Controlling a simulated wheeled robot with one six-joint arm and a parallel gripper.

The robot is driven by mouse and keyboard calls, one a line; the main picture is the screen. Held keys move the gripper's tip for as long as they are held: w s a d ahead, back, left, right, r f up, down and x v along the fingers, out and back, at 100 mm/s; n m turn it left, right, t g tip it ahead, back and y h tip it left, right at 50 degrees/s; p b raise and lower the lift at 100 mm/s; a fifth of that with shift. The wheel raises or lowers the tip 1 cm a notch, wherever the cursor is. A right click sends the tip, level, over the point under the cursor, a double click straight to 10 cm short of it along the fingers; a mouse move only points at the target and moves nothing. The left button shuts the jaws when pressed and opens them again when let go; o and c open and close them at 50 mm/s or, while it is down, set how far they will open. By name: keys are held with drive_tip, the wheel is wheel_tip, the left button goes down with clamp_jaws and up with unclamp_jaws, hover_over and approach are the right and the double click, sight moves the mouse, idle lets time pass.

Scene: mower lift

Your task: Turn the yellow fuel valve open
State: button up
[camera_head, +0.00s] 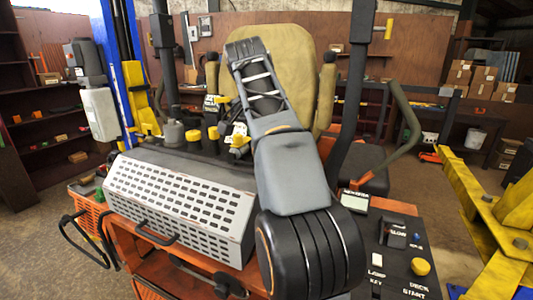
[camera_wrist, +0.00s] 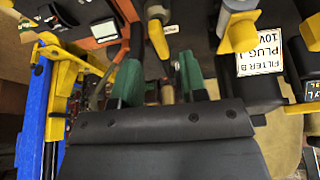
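A yellow lever-like handle (camera_wrist: 157,38), which looks like the fuel valve, shows at the upper middle of the wrist view. It lies beyond my gripper (camera_wrist: 159,82), roughly in line with the gap between the two green-tipped fingers. The fingers stand apart and nothing shows held between them. Whether either finger touches the handle is not clear; it appears apart from them. A small white tag (camera_wrist: 172,29) beside the handle is too small to read. In the head view my arm covers the gripper, and I cannot single out the valve among several yellow parts.
A yellow plug (camera_wrist: 240,32) with a filter label (camera_wrist: 259,55) stands right of the handle. A blue and yellow lift post (camera_wrist: 35,95) is at the left. In the head view a perforated grey cover (camera_head: 180,200) and a tan seat (camera_head: 285,60) flank my arm.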

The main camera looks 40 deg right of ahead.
drive_tip(key=shift+b+x, duration=0.3)
drive_tip(key=shift+x, duration=2.35)
drive_tip(key=shift+c, duration=0.2)
clamp_jaws()
